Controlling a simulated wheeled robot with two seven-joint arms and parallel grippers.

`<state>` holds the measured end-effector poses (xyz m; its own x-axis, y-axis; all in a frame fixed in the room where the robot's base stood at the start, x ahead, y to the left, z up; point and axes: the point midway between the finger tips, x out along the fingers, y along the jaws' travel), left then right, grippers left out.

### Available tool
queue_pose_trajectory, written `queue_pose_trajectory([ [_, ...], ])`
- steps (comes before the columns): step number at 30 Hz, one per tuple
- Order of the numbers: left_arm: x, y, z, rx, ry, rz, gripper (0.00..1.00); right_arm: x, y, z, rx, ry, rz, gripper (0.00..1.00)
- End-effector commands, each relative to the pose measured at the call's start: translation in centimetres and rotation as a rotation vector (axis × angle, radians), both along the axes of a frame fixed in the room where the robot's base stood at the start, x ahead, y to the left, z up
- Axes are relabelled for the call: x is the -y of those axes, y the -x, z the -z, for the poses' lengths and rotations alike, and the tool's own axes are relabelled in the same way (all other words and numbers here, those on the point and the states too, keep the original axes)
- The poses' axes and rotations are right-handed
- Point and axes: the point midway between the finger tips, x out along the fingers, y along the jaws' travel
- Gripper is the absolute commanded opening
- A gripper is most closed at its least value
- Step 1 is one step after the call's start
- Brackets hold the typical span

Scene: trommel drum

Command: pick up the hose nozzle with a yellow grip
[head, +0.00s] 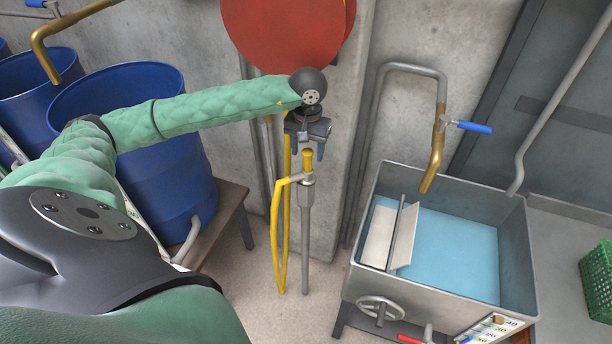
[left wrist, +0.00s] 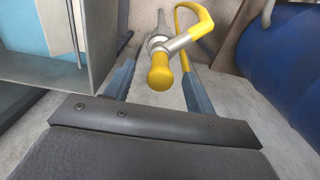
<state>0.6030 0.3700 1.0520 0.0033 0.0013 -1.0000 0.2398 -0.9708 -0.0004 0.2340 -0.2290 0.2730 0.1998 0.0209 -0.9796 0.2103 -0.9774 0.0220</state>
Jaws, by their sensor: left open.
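The hose nozzle with a yellow grip (head: 306,178) hangs upright by the concrete wall, its grey tube pointing down. A yellow hose (head: 275,235) runs beside it. My left gripper (head: 306,150) is open just above the nozzle's yellow top end. In the left wrist view, the nozzle's yellow end (left wrist: 161,73) lies between the two open fingers (left wrist: 158,88), apart from both. Whether the fingers are level with the grip is hard to tell. My right gripper is not in view.
A metal tank (head: 520,245) with blue water and a brass tap (head: 437,150) stands to the right. Blue barrels (head: 180,180) stand on a wooden bench (head: 232,200) to the left. A red disc (head: 280,30) is on the wall above. Clear floor lies below the nozzle.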

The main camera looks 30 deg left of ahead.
Motion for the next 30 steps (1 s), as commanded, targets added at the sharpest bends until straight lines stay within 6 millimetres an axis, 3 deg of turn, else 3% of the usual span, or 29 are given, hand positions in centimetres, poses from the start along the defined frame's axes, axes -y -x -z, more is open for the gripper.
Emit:
queue_pose_trajectory([
  [5, -0.1, -0.1, 1.0, -0.001, 0.002, -0.001, 0.55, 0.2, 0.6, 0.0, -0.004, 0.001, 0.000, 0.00],
  [15, -0.4, -0.3, 5.0, 0.000, 0.002, -0.001, 0.55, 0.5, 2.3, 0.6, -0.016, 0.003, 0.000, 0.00],
  [22, -0.4, -0.3, 5.2, 0.001, 0.001, -0.001, 0.55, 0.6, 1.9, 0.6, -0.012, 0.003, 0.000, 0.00],
  [30, -0.4, -0.4, 5.2, 0.000, 0.002, -0.001, 0.04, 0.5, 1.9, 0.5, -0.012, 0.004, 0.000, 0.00],
])
